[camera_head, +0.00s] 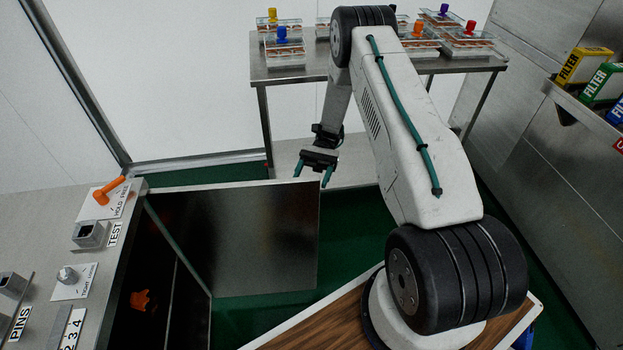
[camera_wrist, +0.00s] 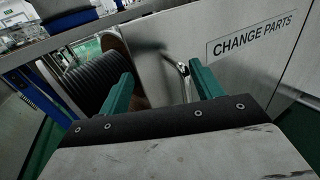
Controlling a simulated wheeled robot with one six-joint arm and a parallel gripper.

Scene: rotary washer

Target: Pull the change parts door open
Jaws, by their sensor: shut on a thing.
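The change parts door (camera_head: 265,240) is a grey metal panel standing swung out from the cabinet (camera_head: 60,235), whose dark inside shows at the left. In the wrist view, the door's outer face (camera_wrist: 250,75) carries the label CHANGE PARTS. A small metal handle (camera_wrist: 183,69) shows on the door between my fingers, close to the right one. My gripper (camera_head: 312,174) is at the door's upper far corner, shut on the handle; its teal fingers also show in the wrist view (camera_wrist: 160,75). Their contact with the handle is hard to see.
An orange object (camera_head: 143,299) lies inside the dark cabinet. The cabinet top carries an orange lever (camera_head: 109,190) and fixtures. A metal table (camera_head: 290,73) with several boxes stands behind. A shelf with filter boxes (camera_head: 583,65) is at the right. Green floor shows around the door.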

